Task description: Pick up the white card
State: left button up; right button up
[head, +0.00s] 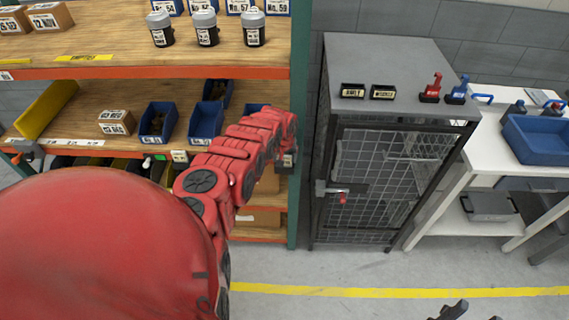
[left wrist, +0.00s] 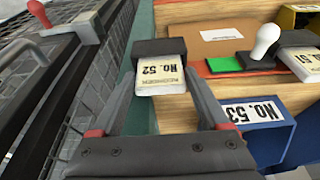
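The white card (left wrist: 163,78), marked No. 52, sits below a dark holder (left wrist: 160,48) at the shelf edge in the left wrist view. My left gripper (left wrist: 160,82) has one finger at each side edge of the card. Whether the fingers press on it or only stand around it cannot be told. In the head view my left gripper (head: 287,160) is beside the green shelf post, small and partly hidden by my red arm, and the card cannot be made out. My right gripper (head: 474,312) shows only as dark fingertips, apart, at the bottom edge.
Another holder with card No. 51 (left wrist: 300,62) is to the right. A blue bin marked No. 53 (left wrist: 262,135) is below. The mesh cabinet (head: 385,180) stands close right of the green post (head: 299,110). Floor in front of the cabinet is clear.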

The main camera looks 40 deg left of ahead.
pick_arm(q)
jog(key=c, duration=0.9)
jog(key=shift+o, duration=0.2)
jog(key=shift+r, duration=0.1)
